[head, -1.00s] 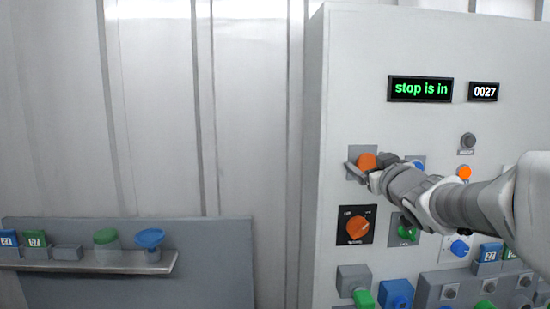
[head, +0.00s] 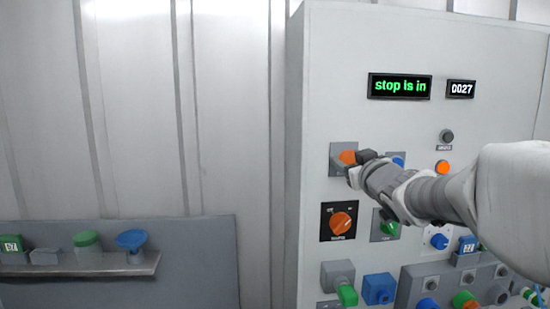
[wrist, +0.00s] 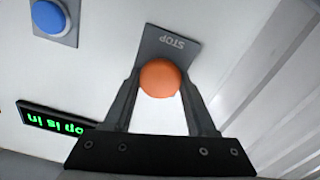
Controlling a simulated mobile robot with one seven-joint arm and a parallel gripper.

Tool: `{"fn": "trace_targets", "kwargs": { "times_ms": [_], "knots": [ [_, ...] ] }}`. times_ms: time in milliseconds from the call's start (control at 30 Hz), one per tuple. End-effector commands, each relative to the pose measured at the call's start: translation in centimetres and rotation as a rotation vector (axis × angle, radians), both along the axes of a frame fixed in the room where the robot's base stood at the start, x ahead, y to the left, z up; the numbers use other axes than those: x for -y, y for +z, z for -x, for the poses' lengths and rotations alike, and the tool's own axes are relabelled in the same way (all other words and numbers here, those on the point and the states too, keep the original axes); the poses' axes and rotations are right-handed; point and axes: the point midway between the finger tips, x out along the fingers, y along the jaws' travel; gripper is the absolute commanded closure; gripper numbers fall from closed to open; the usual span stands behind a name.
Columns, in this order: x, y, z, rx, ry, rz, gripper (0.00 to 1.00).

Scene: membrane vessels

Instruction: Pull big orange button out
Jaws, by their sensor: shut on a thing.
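The big orange button (wrist: 160,78) sits on a grey plate marked STOP (wrist: 168,48) in the wrist view. In the head view the button (head: 347,157) is partly hidden by my gripper (head: 354,164). My gripper (wrist: 160,84) has one finger on each side of the button and is shut on it. The green display (head: 400,86) on the panel reads "stop is in".
A blue button (wrist: 50,18) lies beside the plate in the wrist view. Below on the panel are an orange rotary knob (head: 342,222) and a green knob (head: 386,226). A shelf (head: 75,268) with coloured caps is at the left.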

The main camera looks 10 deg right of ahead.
Motion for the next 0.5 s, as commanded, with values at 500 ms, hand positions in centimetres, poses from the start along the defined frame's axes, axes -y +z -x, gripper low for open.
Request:
{"fn": "trace_targets", "kwargs": {
  "times_ms": [500],
  "knots": [
    [0.0, -0.1, 1.3, -0.001, 0.0, 0.0, 1.0]
  ]
}}
